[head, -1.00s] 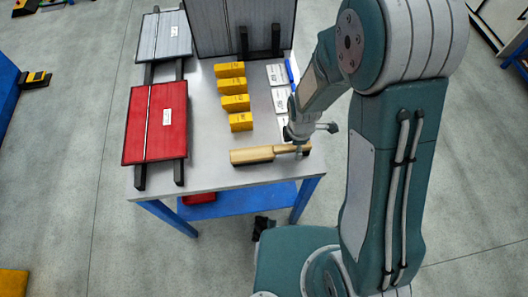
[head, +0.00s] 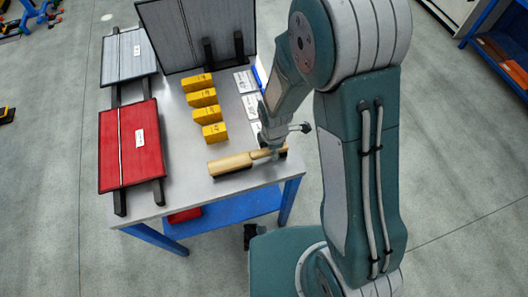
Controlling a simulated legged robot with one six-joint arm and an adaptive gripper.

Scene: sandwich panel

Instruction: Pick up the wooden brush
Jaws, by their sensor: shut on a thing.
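The wooden brush (head: 231,163) is pale wood with a dark underside. It lies near the front edge of the grey table (head: 190,196), at its right part. My gripper (head: 273,151) reaches down from the right and is shut on the brush's narrower handle part. My arm partly hides the fingers. I cannot tell whether the brush is clear of the tabletop.
Several yellow blocks (head: 204,97) stand in a row behind the brush. White labelled cards (head: 246,81) lie right of them. A red panel (head: 132,146) and a grey panel (head: 128,55) rest on dark rails at left.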

